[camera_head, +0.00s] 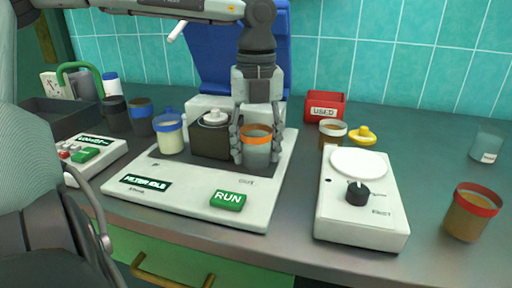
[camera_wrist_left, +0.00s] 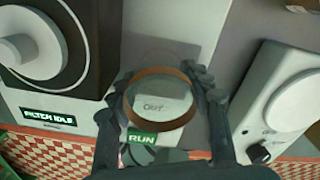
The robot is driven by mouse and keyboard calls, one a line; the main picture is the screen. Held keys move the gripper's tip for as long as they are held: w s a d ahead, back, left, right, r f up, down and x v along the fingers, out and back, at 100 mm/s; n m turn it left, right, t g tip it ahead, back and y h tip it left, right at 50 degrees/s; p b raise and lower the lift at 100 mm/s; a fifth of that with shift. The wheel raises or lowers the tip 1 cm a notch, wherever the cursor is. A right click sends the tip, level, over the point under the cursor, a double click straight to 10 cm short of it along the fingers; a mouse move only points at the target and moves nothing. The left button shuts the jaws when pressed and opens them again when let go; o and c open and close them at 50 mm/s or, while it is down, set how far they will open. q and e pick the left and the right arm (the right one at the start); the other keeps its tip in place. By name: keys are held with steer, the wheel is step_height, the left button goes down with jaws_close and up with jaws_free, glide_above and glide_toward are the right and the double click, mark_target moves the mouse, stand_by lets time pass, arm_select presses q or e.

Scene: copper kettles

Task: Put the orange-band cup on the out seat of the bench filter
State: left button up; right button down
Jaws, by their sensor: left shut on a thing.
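The orange-band cup (camera_head: 257,155) is clear with an orange rim band. My left gripper (camera_head: 257,146) is shut on it, one finger on each side, and holds it upright over the out end of the bench filter (camera_head: 185,207). In the left wrist view the cup (camera_wrist_left: 162,100) is seen from above between the fingers of the gripper (camera_wrist_left: 163,88), and the word OUT shows through it. I cannot tell whether its base touches the seat. The black filter housing (camera_head: 211,140) stands just left of the cup. My right gripper is not in view.
A blue-band cup (camera_head: 170,136) stands at the filter's left end. A white device with a knob (camera_head: 360,215) is to the right, with a brown-filled cup (camera_head: 332,131) behind it. A red-band cup (camera_head: 470,214) stands far right. A red USED bin (camera_head: 325,107) is behind.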

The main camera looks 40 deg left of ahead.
arm_select(q)
steer(key=shift+f, duration=0.1)
steer(key=o, duration=0.9)
steer(key=shift+c, duration=0.2)
steer(key=shift+r, duration=0.7)
step_height(320, 180, up, 11)
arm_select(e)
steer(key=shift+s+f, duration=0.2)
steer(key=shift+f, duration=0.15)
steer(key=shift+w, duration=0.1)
